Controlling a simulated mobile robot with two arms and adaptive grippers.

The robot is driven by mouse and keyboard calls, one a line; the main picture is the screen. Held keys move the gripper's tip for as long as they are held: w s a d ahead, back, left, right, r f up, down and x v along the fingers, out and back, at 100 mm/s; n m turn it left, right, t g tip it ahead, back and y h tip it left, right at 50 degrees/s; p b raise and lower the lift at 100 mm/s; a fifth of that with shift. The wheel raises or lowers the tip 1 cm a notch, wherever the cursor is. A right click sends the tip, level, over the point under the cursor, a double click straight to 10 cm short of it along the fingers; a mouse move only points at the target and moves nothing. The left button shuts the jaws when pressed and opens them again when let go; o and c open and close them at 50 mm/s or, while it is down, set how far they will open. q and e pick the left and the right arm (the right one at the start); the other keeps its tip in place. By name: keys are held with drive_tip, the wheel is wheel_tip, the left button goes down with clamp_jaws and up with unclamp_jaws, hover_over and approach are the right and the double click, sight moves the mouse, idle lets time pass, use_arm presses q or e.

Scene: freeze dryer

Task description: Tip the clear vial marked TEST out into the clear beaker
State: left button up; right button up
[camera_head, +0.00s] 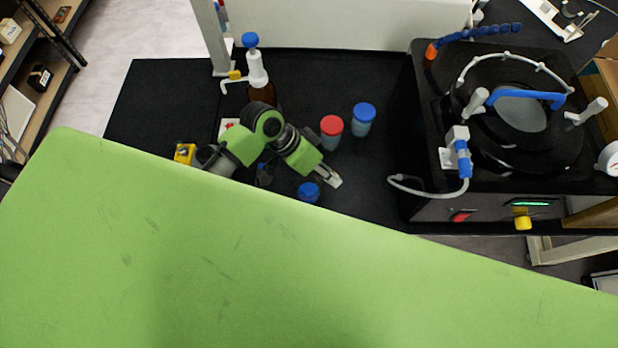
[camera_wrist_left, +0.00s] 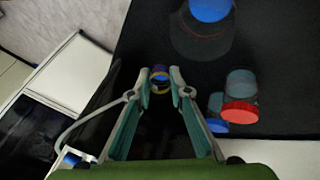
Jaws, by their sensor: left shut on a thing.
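My left gripper (camera_head: 333,180) points down to the right over the black bench in the head view. In the left wrist view its fingertips (camera_wrist_left: 160,78) are shut on a small vial (camera_wrist_left: 160,74), seen nearly end-on with yellowish and blue rings. Its TEST mark cannot be read, and I cannot make out the vial in the head view. I cannot pick out the beaker in the head view. My right gripper is not in view.
A blue-capped container (camera_head: 308,192) stands close to the left gripper. Red-capped (camera_head: 331,128) and blue-capped (camera_head: 363,116) containers stand behind it. A brown dispenser bottle (camera_head: 261,90) is at the back. The freeze dryer (camera_head: 420,130) with its hose is right. My green body hides the front.

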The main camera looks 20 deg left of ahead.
use_arm(q)
drive_tip(key=shift+s+a+r+h, duration=0.2)
drive_tip(key=shift+a+r+h, duration=0.2)
drive_tip(key=shift+h, duration=0.1)
drive_tip(key=shift+a+r+h, duration=0.1)
drive_tip(key=shift+a+h, duration=0.05)
drive_tip(key=shift+h, duration=0.55)
drive_tip(key=shift+f+t+h, duration=0.25)
drive_tip(key=shift+t+h, duration=0.05)
drive_tip(key=shift+h, duration=0.1)
drive_tip(key=shift+f+h, duration=0.3)
drive_tip(key=shift+h, duration=0.1)
drive_tip(key=shift+h, duration=0.6)
drive_tip(key=shift+b, duration=0.35)
drive_tip(key=shift+t, duration=0.3)
drive_tip(key=shift+h+b, duration=0.35)
drive_tip(key=shift+h, duration=0.05)
